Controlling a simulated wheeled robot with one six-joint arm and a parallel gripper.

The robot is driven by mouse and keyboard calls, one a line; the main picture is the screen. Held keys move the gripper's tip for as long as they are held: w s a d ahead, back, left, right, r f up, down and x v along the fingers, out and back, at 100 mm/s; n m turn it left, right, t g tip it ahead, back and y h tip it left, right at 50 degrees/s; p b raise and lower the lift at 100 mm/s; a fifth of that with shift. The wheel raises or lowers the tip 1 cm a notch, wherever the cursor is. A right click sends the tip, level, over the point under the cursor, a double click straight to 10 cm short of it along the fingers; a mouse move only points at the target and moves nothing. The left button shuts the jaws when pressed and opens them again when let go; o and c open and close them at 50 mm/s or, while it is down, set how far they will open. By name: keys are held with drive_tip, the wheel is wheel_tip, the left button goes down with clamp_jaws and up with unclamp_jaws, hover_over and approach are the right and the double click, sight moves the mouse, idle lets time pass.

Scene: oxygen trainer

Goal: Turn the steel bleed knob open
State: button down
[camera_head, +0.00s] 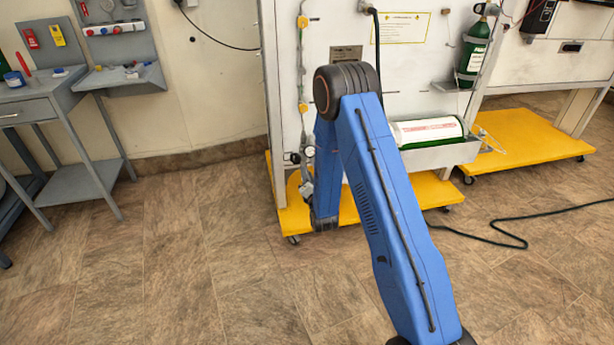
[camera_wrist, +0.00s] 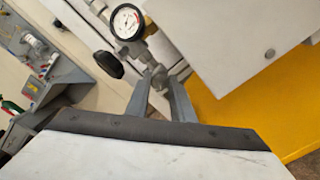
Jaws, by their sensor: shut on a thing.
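The steel bleed knob (camera_wrist: 159,76) is a small metallic piece at the tips of my fingers in the wrist view, below a round white pressure gauge (camera_wrist: 127,22). My gripper (camera_wrist: 160,84) is shut on the knob, with one grey finger on each side of it. The knob's turn position is too small and blurred to tell. A black round knob (camera_wrist: 109,64) sits left of the fingers, apart from them. In the head view, the gauge (camera_head: 309,151) shows beside my blue arm, which hides part of the piping there.
The white panel stands on a yellow wheeled base (camera_head: 425,190). A green-and-white cylinder (camera_head: 428,131) lies in a tray on its right. A grey workbench (camera_head: 55,95) stands at the left. A black cable (camera_head: 500,235) lies on the floor at right; the left floor is clear.

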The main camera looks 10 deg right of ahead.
drive_tip(key=n, duration=0.7)
drive_tip(key=shift+s+f, duration=0.1)
drive_tip(key=shift+f, duration=0.05)
idle(0.4)
drive_tip(key=c, duration=1.5)
unclamp_jaws()
drive_tip(key=shift+c, duration=0.2)
